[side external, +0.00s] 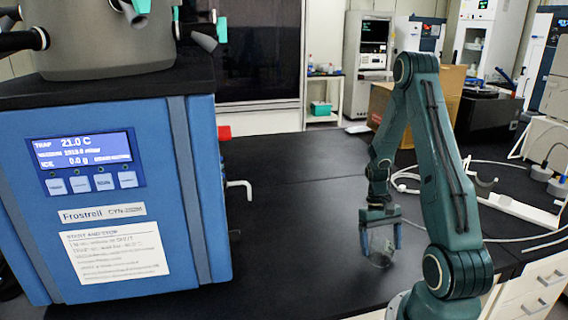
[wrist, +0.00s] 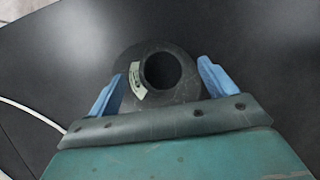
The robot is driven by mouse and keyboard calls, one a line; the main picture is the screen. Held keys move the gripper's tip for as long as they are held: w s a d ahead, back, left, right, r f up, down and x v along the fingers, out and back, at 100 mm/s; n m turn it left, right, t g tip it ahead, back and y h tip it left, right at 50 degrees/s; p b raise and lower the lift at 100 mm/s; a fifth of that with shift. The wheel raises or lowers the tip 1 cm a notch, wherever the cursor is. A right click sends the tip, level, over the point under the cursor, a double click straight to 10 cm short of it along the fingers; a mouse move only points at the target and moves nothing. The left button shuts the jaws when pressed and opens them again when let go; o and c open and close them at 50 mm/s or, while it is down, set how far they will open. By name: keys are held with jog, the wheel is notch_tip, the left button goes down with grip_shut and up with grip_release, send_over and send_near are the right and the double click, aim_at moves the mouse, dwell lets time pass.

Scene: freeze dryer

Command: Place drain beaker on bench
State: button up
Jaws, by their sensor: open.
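The drain beaker (side external: 381,253) is a small clear glass vessel standing upright on the black bench (side external: 300,215), right of the blue freeze dryer. In the wrist view the vessel (wrist: 133,78) shows from above as a dark round shape with a round opening and a pale label on its left. My gripper (side external: 380,243) points down over the beaker, with one blue finger on each side of it. In the wrist view the gripper (wrist: 160,82) is open, with visible gaps between the fingers and the round opening. The beaker's upper part is partly hidden by the gripper in the side view.
The blue freeze dryer (side external: 195,200) stands at the left, with a white drain spout (side external: 240,186) and a red part on its right side. A cardboard box (side external: 450,95) and pale tubing (side external: 490,165) lie behind my arm. The bench between dryer and gripper is clear.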

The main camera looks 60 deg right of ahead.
jog(key=shift+r, duration=0.15)
jog(key=v, duration=1.2)
dwell(0.3)
jog(key=shift+a, duration=0.1)
